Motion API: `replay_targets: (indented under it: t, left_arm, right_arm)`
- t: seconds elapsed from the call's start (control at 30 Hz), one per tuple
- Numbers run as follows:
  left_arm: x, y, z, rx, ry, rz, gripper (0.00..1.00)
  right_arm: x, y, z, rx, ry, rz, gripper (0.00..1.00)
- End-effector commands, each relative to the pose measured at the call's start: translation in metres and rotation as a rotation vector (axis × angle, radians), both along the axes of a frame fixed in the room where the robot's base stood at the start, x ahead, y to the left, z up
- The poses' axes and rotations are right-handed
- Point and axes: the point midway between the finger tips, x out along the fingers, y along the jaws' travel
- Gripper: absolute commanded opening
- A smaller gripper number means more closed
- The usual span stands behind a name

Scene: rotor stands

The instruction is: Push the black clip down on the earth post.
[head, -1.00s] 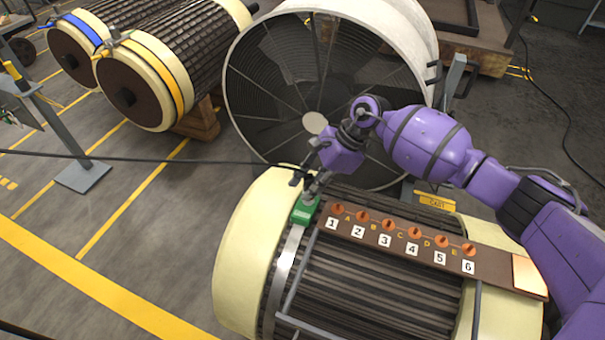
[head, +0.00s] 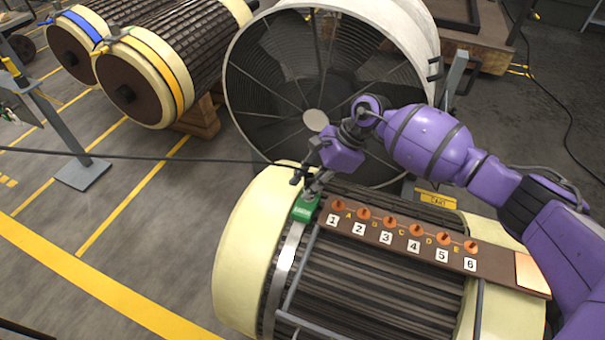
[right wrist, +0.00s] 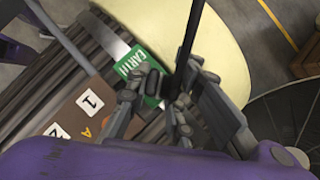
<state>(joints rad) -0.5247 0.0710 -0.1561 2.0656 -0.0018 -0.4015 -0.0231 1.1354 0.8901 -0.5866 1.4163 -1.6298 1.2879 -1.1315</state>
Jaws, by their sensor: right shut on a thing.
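My right gripper (head: 309,182) is shut on the black clip (head: 297,178), above the near rotor's left end. In the right wrist view the fingers (right wrist: 176,84) close around the dark clip, and a black cable (right wrist: 189,40) runs up from it. The green earth block (head: 304,209) sits on the metal band, right under the gripper. Its "EARTH" label (right wrist: 129,62) shows in the right wrist view. The post on it is mostly hidden by the fingers, so I cannot tell how far the clip sits down on it. My left gripper is not in view.
A brown board (head: 400,240) with several numbered orange terminals lies along the rotor, right of the block. A large fan (head: 270,90) stands behind. The cable (head: 150,158) stretches left across the open floor. Two more rotors (head: 130,85) lie at back left.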

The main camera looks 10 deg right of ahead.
Motion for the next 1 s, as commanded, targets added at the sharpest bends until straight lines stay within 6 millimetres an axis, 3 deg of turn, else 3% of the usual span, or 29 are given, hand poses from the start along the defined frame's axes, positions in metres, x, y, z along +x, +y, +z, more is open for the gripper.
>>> replay_targets:
  t: [0.2,0.23,0.37,0.77,1.0]
  left_arm:
    - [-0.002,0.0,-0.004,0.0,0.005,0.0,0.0]
    - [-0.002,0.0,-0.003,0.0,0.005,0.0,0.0]
    - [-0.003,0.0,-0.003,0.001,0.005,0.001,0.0]
    - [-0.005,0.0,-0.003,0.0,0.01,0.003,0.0]
    - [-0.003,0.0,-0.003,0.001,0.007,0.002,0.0]
  right_arm:
    - [0.0,0.0,-0.004,0.0,0.0,0.0,0.0]
    - [0.0,0.0,-0.003,0.0,0.0,0.0,0.24]
    - [0.0,0.0,-0.003,0.0,0.0,0.0,0.41]
    - [0.0,-0.004,0.002,-0.001,-0.001,-0.001,0.42]
    - [0.001,-0.028,0.039,-0.004,-0.003,-0.001,0.42]
